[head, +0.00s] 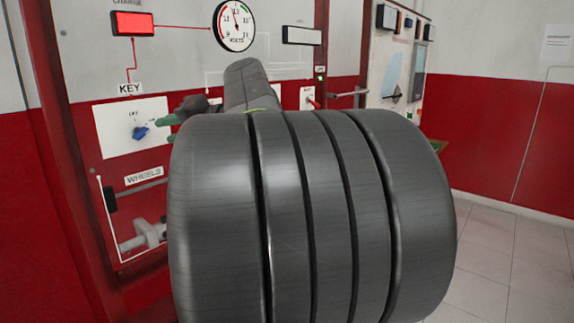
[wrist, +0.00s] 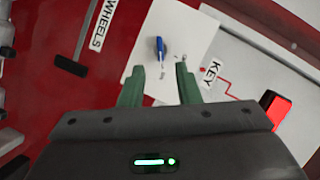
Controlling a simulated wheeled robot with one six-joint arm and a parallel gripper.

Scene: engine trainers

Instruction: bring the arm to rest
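My arm's large grey links fill the middle of the head view. My gripper (wrist: 158,78) shows in the wrist view with its two green fingers apart and nothing between them. In the head view its green fingers (head: 168,128) point left toward the key panel and are partly hidden by my arm. The blue key knob (wrist: 159,47) sits on the white key plate ahead of the fingertips, and it also shows in the head view (head: 140,133). I cannot tell the exact gap between the fingertips and the plate.
The red trainer board carries a lit red charge lamp (head: 133,23), a round volts gauge (head: 234,25) and a grey lever at WHEELS (head: 148,236). A second panel (head: 392,60) stands behind on the right. Tiled floor (head: 505,265) lies clear at the right.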

